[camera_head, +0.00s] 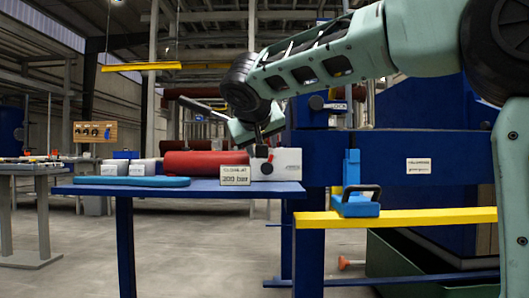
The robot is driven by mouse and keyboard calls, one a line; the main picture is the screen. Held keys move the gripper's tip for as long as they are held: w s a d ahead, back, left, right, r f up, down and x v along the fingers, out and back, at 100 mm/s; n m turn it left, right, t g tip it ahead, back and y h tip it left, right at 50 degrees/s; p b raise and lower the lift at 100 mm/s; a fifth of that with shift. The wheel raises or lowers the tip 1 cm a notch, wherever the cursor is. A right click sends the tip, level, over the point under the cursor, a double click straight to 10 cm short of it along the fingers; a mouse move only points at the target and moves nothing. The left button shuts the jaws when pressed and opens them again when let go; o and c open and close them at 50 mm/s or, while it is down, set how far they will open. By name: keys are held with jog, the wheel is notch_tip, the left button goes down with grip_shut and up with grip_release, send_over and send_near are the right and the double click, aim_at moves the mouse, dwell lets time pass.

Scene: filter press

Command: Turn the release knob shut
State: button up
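A white block-shaped unit (289,164) stands at the right end of the blue table, with a red cylinder (198,163) lying to its left. A small red-and-black knob or lever (267,167) shows on the front of the white unit; it may be the release knob, but it is too small to tell how far it is turned. My gripper (263,145) points down just above this knob, at the unit's left end. Its fingers are small, dark and partly hidden by my wrist. I cannot tell whether they touch the knob or are open.
A sign (235,175) reading "200 bar" stands in front of the cylinder. A flat light-blue object (131,181) lies on the blue table (205,190). A blue handled bracket (357,205) sits on the yellow rail (421,217) at right. Open floor lies left of the table.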

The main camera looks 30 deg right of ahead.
jog(key=v, duration=0.4)
jog(key=shift+s+a+r+p, duration=0.1)
jog(key=shift+p, duration=0.3)
